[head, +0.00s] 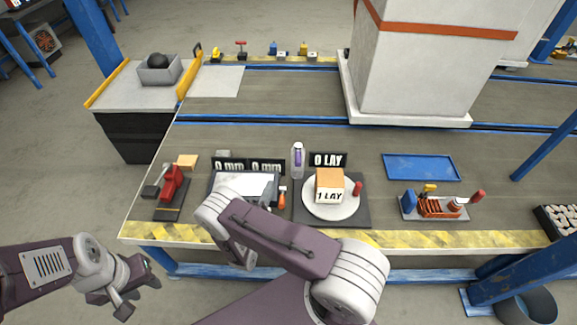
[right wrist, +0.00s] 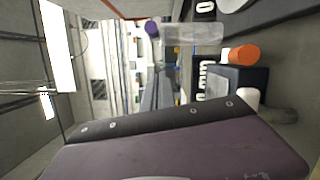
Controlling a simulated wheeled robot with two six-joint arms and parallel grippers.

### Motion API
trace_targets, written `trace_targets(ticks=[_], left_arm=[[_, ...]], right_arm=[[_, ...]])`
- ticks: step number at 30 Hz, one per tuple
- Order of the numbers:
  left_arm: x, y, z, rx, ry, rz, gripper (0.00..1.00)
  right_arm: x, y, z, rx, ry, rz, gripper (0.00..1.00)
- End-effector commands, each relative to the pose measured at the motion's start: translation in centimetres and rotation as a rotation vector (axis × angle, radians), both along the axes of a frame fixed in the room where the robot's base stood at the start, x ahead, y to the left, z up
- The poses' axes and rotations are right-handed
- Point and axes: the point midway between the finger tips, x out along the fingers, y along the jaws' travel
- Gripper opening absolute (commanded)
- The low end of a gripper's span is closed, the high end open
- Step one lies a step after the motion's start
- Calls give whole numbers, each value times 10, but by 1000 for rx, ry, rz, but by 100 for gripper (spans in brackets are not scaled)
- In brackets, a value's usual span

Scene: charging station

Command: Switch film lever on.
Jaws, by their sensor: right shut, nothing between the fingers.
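The wrapping station has a round white turntable (head: 313,208) with a box (head: 328,185) marked "1 LAY", a sign (head: 328,159) reading "0 LAY" and a purple film roll (head: 298,160). A red-knobbed lever (head: 357,188) stands at the turntable's right; an orange handle (head: 282,200) stands at its left. Which is the film lever is unmarked. The right wrist view shows the film roll (right wrist: 152,28) and an orange knob (right wrist: 240,53). My right gripper is shut and mostly hidden around my forearm, left of the orange handle. My left gripper (head: 138,290) is open and empty off the table's front-left.
A red clamp (head: 172,183) stands at left. A blue tray (head: 420,167) and an orange-coil device (head: 438,206) are at right. A large white pillar (head: 425,70) stands behind.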

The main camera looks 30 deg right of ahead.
Motion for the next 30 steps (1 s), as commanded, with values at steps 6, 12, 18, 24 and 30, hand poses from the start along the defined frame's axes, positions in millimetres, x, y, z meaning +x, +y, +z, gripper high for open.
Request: trace_targets(ticks=[6, 12, 18, 24, 30], left_arm=[[0, 0, -2, 0, 0, 0, 36], [0, 0, -5, 0, 0, 0, 36], [0, 0, -3, 0, 0, 0, 36], [0, 0, 1, 0, 0, 0, 36], [0, 0, 1, 0, 0, 0, 36]], right_arm=[[18, -22, 1, 0, -3, -9, 0], [50, -53, 3, 2, -4, -8, 0], [64, -83, 9, -2, 2, -6, 0], [52, -101, 13, -1, 1, -4, 0], [49, -105, 13, 1, -1, -1, 0]])
